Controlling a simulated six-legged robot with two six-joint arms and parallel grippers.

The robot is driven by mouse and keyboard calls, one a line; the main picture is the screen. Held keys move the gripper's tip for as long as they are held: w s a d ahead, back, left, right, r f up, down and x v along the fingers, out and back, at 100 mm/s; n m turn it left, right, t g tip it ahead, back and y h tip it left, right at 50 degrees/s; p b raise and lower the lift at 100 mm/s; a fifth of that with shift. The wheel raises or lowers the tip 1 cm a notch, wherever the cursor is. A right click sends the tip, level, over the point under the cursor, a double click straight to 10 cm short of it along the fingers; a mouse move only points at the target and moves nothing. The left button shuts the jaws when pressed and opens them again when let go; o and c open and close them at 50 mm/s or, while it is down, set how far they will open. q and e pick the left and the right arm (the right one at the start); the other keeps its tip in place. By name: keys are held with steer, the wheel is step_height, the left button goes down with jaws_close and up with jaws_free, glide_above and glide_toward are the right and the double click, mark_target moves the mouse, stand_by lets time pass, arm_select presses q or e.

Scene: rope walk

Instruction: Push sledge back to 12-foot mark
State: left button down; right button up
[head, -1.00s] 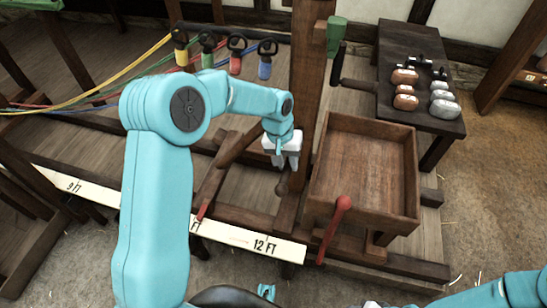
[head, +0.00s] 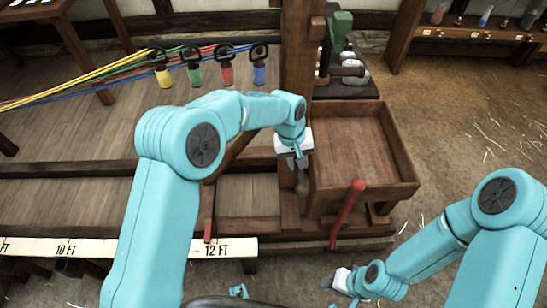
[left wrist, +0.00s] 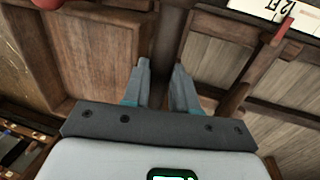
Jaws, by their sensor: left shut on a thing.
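The sledge (head: 297,60) is a dark wooden frame with an upright post and an open tray (head: 355,140) on its right side. Its red pointer (head: 208,230) stands at the left end of the 12 FT lettering on the white scale (head: 140,247). Pointer (left wrist: 284,30) and lettering also show side by side in the left wrist view. My left gripper (head: 302,165) is at a wooden handle (head: 302,184) between post and tray, shut on it; the fingers hide most of the grip. My right gripper (head: 330,283) is low at front right, apart from the sledge; its fingers are too small to judge.
Colored ropes run left from several hooks (head: 226,75) beside the post. A red-knobbed lever (head: 346,213) stands before the tray. A dark table with weights (head: 352,72) is behind it. Open floor (head: 470,120) lies to the right.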

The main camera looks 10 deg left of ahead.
arm_select(q)
steer(key=d, duration=0.3)
steer(key=shift+w+d, duration=0.35)
steer(key=shift+w, duration=0.05)
steer(key=c, duration=1.1)
jaws_free()
steer(key=shift+o, duration=1)
steer(key=shift+d, duration=0.2)
steer(key=a+r+p, duration=0.2)
steer(key=a+r, duration=0.1)
steer(key=r, duration=1.3)
steer(key=shift+s+a, duration=0.2)
steer(key=shift+s, duration=0.2)
